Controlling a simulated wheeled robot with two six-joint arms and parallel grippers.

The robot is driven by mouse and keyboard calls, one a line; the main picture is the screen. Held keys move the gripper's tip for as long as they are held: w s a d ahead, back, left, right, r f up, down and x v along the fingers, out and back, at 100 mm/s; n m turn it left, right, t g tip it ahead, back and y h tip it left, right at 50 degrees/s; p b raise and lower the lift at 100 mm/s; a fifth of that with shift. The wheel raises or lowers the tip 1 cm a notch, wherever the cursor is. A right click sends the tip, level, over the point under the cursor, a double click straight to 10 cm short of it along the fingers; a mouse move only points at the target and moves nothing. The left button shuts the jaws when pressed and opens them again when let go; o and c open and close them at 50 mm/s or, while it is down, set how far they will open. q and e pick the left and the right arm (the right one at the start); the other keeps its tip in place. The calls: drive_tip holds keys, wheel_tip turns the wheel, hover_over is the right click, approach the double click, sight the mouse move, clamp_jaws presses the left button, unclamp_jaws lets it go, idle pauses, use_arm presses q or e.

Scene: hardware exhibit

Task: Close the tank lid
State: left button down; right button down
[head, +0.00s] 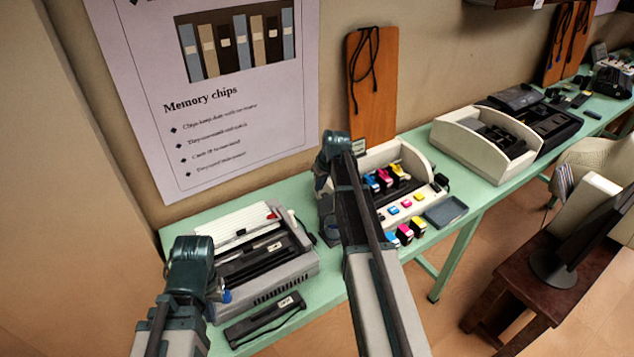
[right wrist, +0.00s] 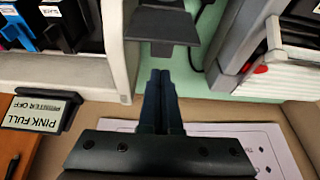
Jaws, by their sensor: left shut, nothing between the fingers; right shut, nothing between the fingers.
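A white ink printer (head: 402,156) with coloured cartridges stands mid-table in the head view. A dark grey flap (right wrist: 165,27) sticks out from its side in the right wrist view, and I take it for the tank lid. In the head view my right arm partly hides this flap (head: 329,232). My right gripper (right wrist: 160,76) is shut and empty, with its fingertips just short of the flap, apparently apart from it. My left gripper (head: 190,268) is shut at the left end of the table, beside the grey printer. Its fingertips are hard to make out.
The open grey printer (head: 285,283) stands to the left, with a loose black cartridge (head: 265,320) in front. A small sign (right wrist: 42,108) reads "PINK FULL PRINTER OFF". A blue-grey tray (head: 446,211) is at the white printer's front right. More machines line the green table (head: 470,193).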

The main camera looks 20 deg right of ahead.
drive_tip(key=shift+s, duration=0.6)
drive_tip(key=shift+s, duration=0.15)
drive_tip(key=shift+s+d+r+t, duration=0.1)
drive_tip(key=shift+s+t, duration=0.15)
drive_tip(key=shift+t, duration=0.05)
